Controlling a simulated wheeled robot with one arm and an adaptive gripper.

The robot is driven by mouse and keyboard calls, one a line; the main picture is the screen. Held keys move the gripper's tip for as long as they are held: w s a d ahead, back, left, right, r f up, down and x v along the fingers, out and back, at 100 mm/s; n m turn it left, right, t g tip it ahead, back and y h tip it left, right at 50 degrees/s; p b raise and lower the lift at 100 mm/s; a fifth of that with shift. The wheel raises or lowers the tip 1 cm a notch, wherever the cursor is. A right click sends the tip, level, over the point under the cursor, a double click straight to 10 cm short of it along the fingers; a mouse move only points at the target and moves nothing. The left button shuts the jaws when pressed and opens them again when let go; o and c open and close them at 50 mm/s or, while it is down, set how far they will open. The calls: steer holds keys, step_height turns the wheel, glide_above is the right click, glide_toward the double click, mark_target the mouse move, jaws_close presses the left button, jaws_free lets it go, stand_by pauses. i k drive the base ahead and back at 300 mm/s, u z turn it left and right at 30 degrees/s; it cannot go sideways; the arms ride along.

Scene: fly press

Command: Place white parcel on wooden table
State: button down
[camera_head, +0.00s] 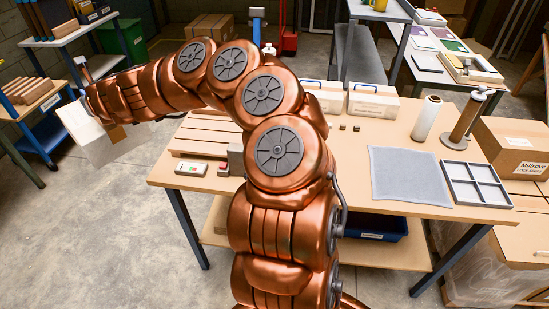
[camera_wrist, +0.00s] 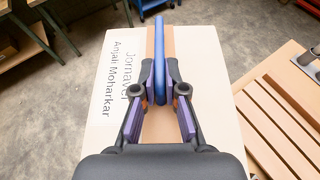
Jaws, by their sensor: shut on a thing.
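The white parcel (camera_wrist: 205,60) hangs from my gripper (camera_wrist: 160,78), with a printed name label and a brown tape strip on its top. My gripper's fingers are shut on the parcel's blue handle. In the head view the parcel (camera_head: 82,125) is at the left, out over the floor and apart from the wooden table (camera_head: 350,192). My gripper is hard to make out there. The wooden table stands in the middle, its top partly hidden by my copper arm. Its slatted wooden piece (camera_wrist: 282,125) shows at the right in the wrist view.
Two white boxes with blue handles (camera_head: 373,101) stand at the table's back. A grey mat (camera_head: 408,176), a divided tray (camera_head: 476,184) and a film roll (camera_head: 426,119) take up its right side. A small device (camera_head: 192,169) lies at the front left. A side bench (camera_head: 28,108) stands at far left.

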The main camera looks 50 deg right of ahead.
mark_target(352, 173)
steer(key=u, duration=1.6)
steer(key=i, duration=1.3)
steer(key=z, duration=3.95)
steer(key=i, duration=0.5)
